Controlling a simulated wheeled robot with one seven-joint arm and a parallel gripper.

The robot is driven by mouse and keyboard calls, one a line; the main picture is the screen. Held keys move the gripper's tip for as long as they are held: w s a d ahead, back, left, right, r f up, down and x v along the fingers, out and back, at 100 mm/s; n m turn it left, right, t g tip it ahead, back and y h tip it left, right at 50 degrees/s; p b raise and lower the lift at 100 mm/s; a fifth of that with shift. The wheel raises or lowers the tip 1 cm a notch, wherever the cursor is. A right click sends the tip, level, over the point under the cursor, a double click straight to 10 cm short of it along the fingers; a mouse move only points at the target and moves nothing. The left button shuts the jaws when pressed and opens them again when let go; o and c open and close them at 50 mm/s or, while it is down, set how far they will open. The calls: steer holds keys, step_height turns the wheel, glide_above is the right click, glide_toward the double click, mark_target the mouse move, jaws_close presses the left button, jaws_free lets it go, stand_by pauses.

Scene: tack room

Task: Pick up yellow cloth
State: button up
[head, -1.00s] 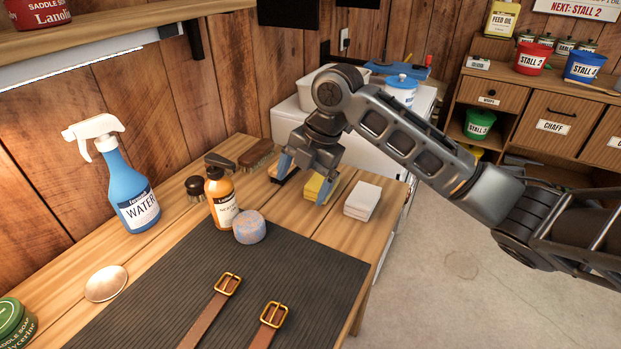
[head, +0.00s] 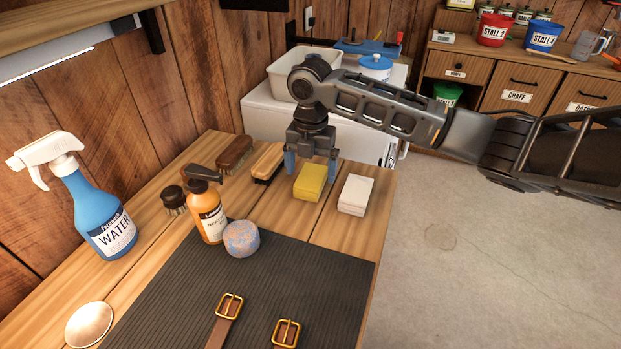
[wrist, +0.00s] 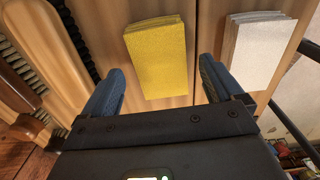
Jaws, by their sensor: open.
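In the wrist view the yellow cloth (wrist: 157,57) lies ahead of and roughly between my two blue fingertips. My gripper (head: 311,172) points down just behind the yellow cloth in the head view, with one finger on each side of it. It is open and empty, and it also shows in the wrist view (wrist: 158,85). I cannot tell the exact height of the fingertips above the bench.
The white cloth (head: 356,195) lies close to the right finger. The wooden brush (head: 268,161) lies close to the left finger. An orange bottle (head: 208,214), a round sponge (head: 241,239) and a blue spray bottle (head: 95,215) stand nearer on the bench. A dark mat (head: 270,280) lies in front.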

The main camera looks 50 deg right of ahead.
steer(key=shift+f, duration=0.65)
steer(key=shift+c, duration=0.4)
steer(key=c, duration=1.1)
steer(key=shift+o, duration=0.2)
steer(key=shift+r, duration=0.1)
